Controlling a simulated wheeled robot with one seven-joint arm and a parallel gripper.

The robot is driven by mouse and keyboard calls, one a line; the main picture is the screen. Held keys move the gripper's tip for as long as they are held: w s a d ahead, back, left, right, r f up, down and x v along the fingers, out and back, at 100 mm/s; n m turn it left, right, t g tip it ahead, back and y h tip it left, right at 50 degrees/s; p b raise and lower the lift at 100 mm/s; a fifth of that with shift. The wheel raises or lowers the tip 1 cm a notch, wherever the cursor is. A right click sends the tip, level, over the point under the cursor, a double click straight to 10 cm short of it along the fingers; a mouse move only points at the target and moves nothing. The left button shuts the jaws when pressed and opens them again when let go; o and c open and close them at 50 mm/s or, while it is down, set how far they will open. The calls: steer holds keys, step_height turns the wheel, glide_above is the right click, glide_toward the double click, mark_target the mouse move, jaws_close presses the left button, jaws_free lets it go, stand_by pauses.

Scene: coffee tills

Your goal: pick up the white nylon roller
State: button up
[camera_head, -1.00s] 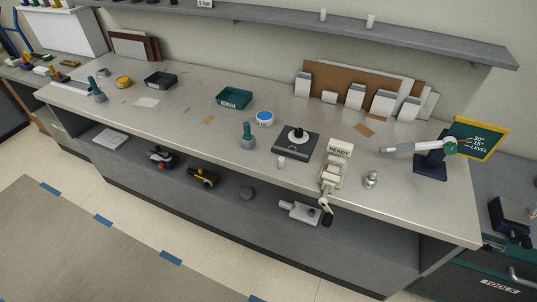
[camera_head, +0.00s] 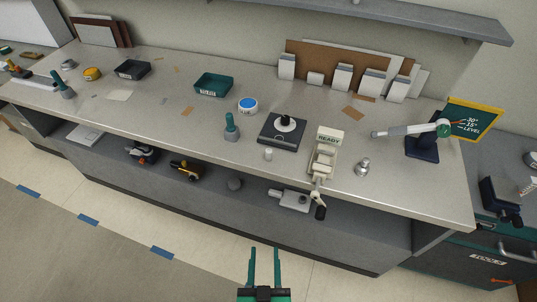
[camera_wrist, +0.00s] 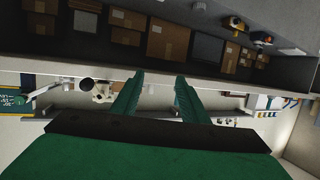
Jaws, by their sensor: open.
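A small white cylinder (camera_head: 268,154), which looks like the white nylon roller, stands upright on the bench top in the head view. It is in front of a dark square plate with a black knob (camera_head: 284,129) and left of a cream hand-cranked device with a READY sign (camera_head: 323,160). My gripper (camera_head: 265,250) is at the bottom of the head view, in front of the bench and well apart from the roller. Its two green fingers are open and empty, and also show in the wrist view (camera_wrist: 159,78). I cannot make out the roller in the wrist view.
A teal-handled tool (camera_head: 231,127) stands left of the roller, and a small metal piece (camera_head: 362,167) right of the cream device. A jointed arm on a dark stand (camera_head: 422,145) is at the right. The lower shelf (camera_head: 235,199) holds several tools. Floor in front is clear.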

steer(key=w+r, duration=0.4)
steer(key=w, duration=0.9)
steer(key=m+g+h, duration=0.1)
steer(key=m+h, duration=0.1)
glide_toward(268, 153)
steer(key=x, duration=1.1)
steer(key=shift+w+d+f, duration=0.1)
steer(key=shift+w+f, duration=0.05)
jaws_close()
